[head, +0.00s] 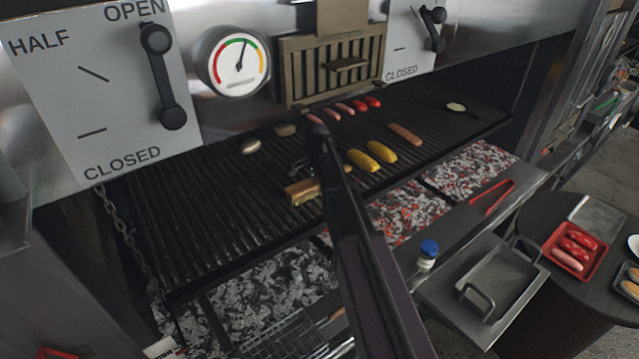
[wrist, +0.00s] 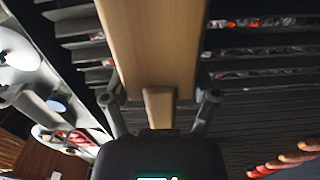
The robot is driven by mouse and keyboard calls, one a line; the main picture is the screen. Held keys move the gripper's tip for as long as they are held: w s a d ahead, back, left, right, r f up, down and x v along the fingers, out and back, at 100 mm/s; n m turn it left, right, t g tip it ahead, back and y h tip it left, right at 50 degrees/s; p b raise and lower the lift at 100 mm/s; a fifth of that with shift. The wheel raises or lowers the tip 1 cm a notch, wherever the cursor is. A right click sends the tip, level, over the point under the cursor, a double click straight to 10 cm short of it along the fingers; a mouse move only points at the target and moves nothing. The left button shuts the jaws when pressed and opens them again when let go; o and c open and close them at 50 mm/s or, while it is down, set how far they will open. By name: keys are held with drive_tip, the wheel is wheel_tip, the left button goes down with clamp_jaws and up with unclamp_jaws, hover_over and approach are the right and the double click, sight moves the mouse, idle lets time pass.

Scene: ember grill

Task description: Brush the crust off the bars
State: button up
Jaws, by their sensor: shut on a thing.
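My gripper (head: 303,168) is shut on the handle of a wooden brush (head: 302,190). The brush head has a pale fringe along its lower edge and sits at or just above the grill bars (head: 200,215), near the middle of the grate. I cannot tell whether it touches them. In the wrist view, my gripper (wrist: 158,108) clasps the short wooden handle, and the brush's broad wooden back (wrist: 155,45) hides the bars under it. The bars are dark, and I cannot make out the crust on them.
Corn cobs (head: 382,152) lie right of the brush, with a sausage (head: 405,134) beyond. Round pieces (head: 250,146) and several sausages (head: 345,108) lie farther back. Glowing coals (head: 470,170) show below. Red tongs (head: 492,198) and a blue-capped bottle (head: 427,256) are at front right. The left bars are clear.

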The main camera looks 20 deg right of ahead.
sight(286, 189)
drive_tip(key=shift+a, duration=0.15)
drive_tip(key=shift+s+a, duration=0.3)
drive_tip(key=shift+a, duration=0.5)
drive_tip(key=shift+s+a, duration=0.25)
drive_tip(key=shift+a, duration=0.55)
drive_tip(key=shift+s+a, duration=0.35)
drive_tip(key=shift+a, duration=0.5)
drive_tip(key=shift+s+a, duration=0.35)
drive_tip(key=shift+a, duration=0.45)
drive_tip(key=shift+a, duration=0.15)
drive_tip(key=shift+s+a, duration=0.3)
drive_tip(key=shift+a, duration=0.5)
drive_tip(key=shift+s+a, duration=0.25)
drive_tip(key=shift+a, duration=0.5)
drive_tip(key=shift+w, duration=0.1)
drive_tip(key=shift+w+a+f, duration=0.1)
drive_tip(key=shift+w+a, duration=0.1)
drive_tip(key=shift+w, duration=0.3)
drive_tip(key=shift+w+a, duration=0.15)
drive_tip(key=shift+w, duration=0.3)
drive_tip(key=shift+d, duration=0.1)
